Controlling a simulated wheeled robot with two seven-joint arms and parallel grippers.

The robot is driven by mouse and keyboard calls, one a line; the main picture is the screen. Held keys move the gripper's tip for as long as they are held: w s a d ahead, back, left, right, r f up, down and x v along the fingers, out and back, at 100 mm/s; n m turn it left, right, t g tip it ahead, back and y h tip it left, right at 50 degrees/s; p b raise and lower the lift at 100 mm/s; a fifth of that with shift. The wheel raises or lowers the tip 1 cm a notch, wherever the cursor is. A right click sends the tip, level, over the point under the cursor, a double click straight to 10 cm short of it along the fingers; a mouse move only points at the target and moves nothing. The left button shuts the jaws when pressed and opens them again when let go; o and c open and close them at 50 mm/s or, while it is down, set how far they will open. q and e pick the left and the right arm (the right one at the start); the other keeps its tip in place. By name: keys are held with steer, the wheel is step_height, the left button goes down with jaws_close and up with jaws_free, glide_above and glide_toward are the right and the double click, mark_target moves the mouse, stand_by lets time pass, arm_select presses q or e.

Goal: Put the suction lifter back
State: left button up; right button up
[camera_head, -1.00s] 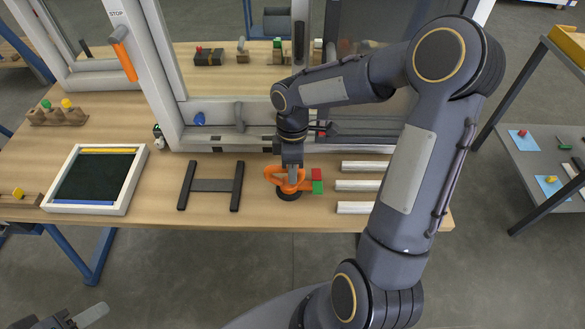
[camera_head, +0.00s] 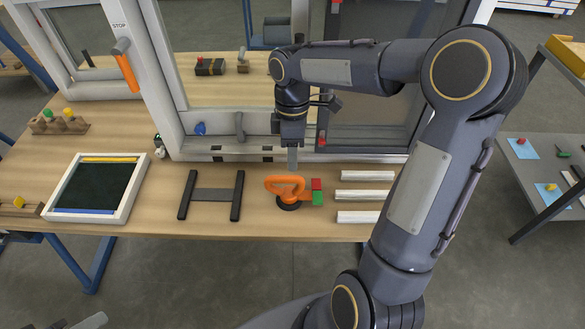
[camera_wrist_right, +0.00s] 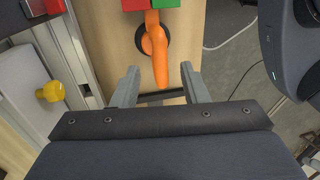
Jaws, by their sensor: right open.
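The suction lifter (camera_head: 287,189) has an orange handle and a dark round cup. It stands on the wooden table, cup down, touching or close beside a small red and green block pair (camera_head: 317,191). In the right wrist view the orange handle (camera_wrist_right: 156,55) reaches toward the space between my fingers. My right gripper (camera_head: 292,160) is open, above and just behind the lifter, apart from it; in the wrist view the fingers (camera_wrist_right: 162,82) are spread and empty. Only a fingertip-like bit of my left arm (camera_head: 92,321) shows at the bottom left edge.
A dark H-shaped rack (camera_head: 211,194) lies left of the lifter, and a framed dark panel (camera_head: 97,187) lies further left. White bars (camera_head: 364,195) lie to the right. The window frame (camera_head: 240,148) stands close behind my right gripper.

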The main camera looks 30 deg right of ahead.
steer(key=s+a+r+m+t+y, duration=0.1)
steer(key=s+r+m+t, duration=0.1)
steer(key=s+r+m, duration=0.3)
steer(key=s+a+r+m+t, duration=0.1)
steer(key=s+r+m+t, duration=0.1)
steer(key=s, duration=0.4)
steer(key=s+a+f+m+t+y, duration=0.1)
steer(key=s+a+f+m+t, duration=0.2)
steer(key=s+m, duration=0.3)
steer(key=shift+s+a+m+y, duration=0.3)
steer(key=shift+s+a+y, duration=0.05)
steer(key=shift+y, duration=0.05)
steer(key=shift+r, duration=0.1)
stand_by(0.3)
